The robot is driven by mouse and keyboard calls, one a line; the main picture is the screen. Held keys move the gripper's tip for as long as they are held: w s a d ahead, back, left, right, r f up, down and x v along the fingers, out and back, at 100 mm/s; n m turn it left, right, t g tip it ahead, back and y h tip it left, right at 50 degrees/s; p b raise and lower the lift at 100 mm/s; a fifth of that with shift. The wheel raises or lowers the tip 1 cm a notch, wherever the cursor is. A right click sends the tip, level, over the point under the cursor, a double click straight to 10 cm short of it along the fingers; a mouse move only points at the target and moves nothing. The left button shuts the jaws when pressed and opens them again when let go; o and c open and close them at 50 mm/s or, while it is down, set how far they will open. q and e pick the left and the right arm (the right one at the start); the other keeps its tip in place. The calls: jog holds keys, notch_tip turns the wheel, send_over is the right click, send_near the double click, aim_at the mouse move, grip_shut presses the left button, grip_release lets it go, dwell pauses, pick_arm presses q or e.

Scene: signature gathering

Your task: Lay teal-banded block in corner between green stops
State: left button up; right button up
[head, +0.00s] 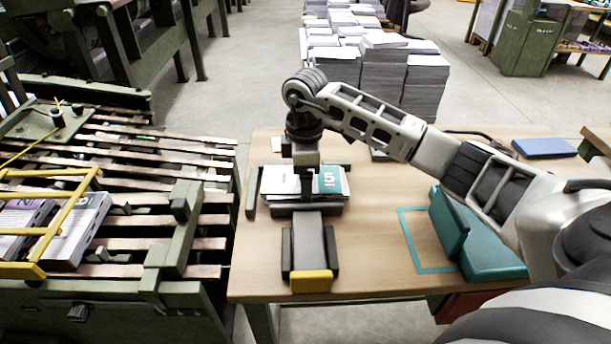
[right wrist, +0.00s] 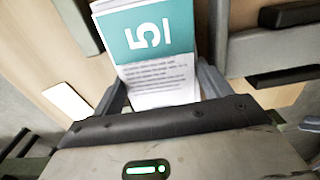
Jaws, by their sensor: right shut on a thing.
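The teal-banded block (head: 330,181), a stack of white sheets with a teal band marked 5, is at the left part of the wooden table. My right gripper (head: 304,178) reaches down over it and is shut on it. In the right wrist view the block (right wrist: 155,50) lies between the two fingers (right wrist: 163,88). I cannot tell whether the block touches the stops or the table. My left gripper is not in view.
A grey holder with a yellow front (head: 311,284) sits in front of the block. A teal outline (head: 409,240) and a teal angled fixture (head: 482,245) are to the right. A slatted conveyor (head: 150,200) borders the left. A blue item (head: 545,148) lies at the back right.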

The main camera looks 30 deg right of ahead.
jog(key=shift+f, duration=0.1)
jog(key=o, duration=1)
pick_arm(q)
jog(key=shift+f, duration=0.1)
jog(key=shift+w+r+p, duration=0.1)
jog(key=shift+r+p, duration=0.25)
jog(key=shift+p, duration=0.35)
pick_arm(e)
notch_tip(320, 180, up, 12)
jog(key=shift+r, duration=0.15)
